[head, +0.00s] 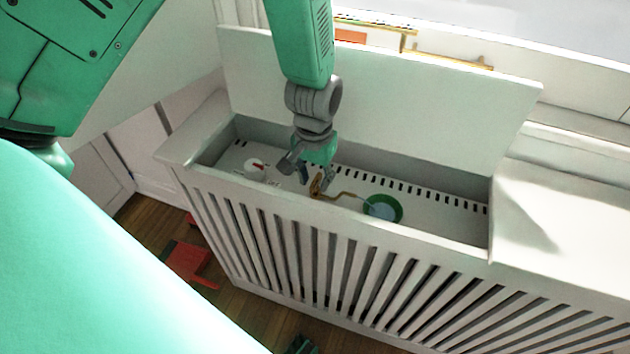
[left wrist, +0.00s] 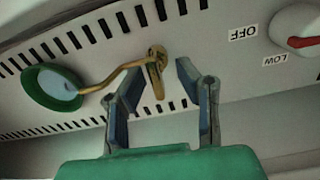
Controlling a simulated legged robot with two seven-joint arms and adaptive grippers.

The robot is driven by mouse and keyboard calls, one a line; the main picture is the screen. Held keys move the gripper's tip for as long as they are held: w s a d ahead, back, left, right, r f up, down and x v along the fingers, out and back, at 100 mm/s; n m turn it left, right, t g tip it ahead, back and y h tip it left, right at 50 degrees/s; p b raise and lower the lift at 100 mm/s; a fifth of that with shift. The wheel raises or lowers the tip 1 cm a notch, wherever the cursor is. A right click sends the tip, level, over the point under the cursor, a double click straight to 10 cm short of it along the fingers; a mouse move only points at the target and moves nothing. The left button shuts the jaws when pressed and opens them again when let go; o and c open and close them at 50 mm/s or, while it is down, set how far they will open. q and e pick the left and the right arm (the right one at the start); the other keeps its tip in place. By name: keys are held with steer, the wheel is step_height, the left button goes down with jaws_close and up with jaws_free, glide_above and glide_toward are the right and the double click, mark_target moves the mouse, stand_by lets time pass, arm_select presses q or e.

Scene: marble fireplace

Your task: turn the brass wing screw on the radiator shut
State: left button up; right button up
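The brass wing screw (head: 317,185) stands on the white radiator panel inside the open cover, with a bent brass pipe leading right to a green-rimmed cup. In the left wrist view the screw (left wrist: 156,77) lies between the two fingers, its flat wing pointing toward the palm. My left gripper (head: 315,178) reaches down into the opening over the screw. Its fingers (left wrist: 153,82) are open, with a gap visible on the right side of the screw; whether the left finger touches the screw or pipe I cannot tell. My right gripper is not clearly seen.
The green-rimmed cup (head: 384,208) sits right of the screw. A white dial with a red pointer (head: 255,165) is to the left, beside OFF and LOW labels. The raised lid (head: 420,105) stands behind, and the slatted front (head: 300,250) bounds the opening. A red object (head: 187,260) lies on the floor.

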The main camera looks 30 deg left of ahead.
arm_select(q)
steer(key=shift+d, duration=0.25)
arm_select(e)
steer(key=shift+d, duration=0.2)
arm_select(q)
steer(key=shift+c, duration=0.8)
steer(key=shift+d, duration=0.1)
jaws_close()
steer(key=shift+a, duration=0.2)
arm_select(e)
steer(key=shift+r, duration=0.1)
